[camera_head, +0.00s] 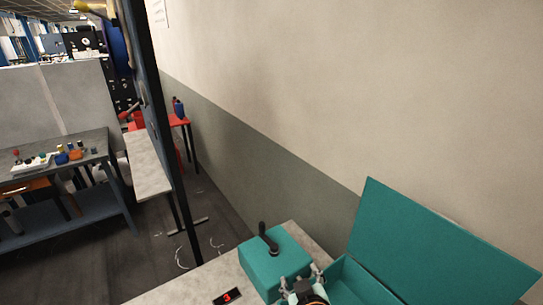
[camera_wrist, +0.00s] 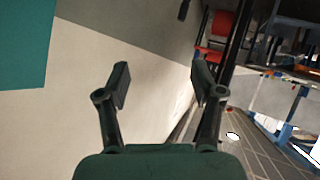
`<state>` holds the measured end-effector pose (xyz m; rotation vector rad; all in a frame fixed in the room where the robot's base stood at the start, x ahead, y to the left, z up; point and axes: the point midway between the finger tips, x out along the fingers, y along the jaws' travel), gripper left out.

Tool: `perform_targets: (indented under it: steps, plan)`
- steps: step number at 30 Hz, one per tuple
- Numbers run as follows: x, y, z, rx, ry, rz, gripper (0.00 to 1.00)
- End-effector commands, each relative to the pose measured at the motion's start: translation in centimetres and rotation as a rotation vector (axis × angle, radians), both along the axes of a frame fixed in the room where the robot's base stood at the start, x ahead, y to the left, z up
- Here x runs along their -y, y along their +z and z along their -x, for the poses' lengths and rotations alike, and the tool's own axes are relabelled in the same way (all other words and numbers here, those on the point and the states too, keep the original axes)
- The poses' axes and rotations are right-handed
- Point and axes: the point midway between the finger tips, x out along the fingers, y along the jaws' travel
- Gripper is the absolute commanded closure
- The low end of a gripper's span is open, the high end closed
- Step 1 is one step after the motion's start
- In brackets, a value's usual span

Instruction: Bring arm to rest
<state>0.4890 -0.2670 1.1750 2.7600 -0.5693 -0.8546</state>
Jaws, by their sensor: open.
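My gripper (camera_wrist: 159,86) shows in the wrist view with its two dark fingers spread wide apart. It is open and nothing is between the fingers; only the pale wall (camera_wrist: 150,60) shows behind them. In the wrist view a teal panel (camera_wrist: 25,40) lies at the upper left, apart from the fingers. In the head view small grey and black parts (camera_head: 308,290) show at the bottom edge by the teal box; I cannot tell whether they are part of my gripper. The rest of my arm is not clearly seen.
A teal box with a raised lid (camera_head: 435,245) and a teal block with a black handle (camera_head: 275,262) stand at the lower right. A red-digit display (camera_head: 227,297) is beside them. A dark post (camera_head: 165,130) rises at left. A workbench (camera_head: 60,160) stands farther left.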

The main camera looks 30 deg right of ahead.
Motion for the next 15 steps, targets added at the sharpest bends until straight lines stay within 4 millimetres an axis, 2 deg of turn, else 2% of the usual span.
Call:
perform_targets:
  steps: [1, 4, 7, 9, 11, 12, 13, 15]
  plan:
    - [-3.9, 1.9, -1.9, 0.073, 0.057, -0.006, 0.33]
    - [-11.0, 5.7, -4.3, 0.221, 0.154, -0.044, 0.33]
    - [-17.8, 9.1, -5.3, 0.353, 0.251, -0.102, 0.33]
    - [-22.4, 11.4, -5.3, 0.436, 0.32, -0.151, 0.33]
    - [-26.1, 13.4, -4.9, 0.505, 0.377, -0.2, 0.33]
    - [-27.8, 13.5, -4.1, 0.517, 0.401, -0.229, 0.33]
    - [-27.1, 11.0, -2.7, 0.441, 0.379, -0.236, 0.33]
    - [-26.9, 6.9, 0.5, 0.302, 0.358, -0.256, 0.33]
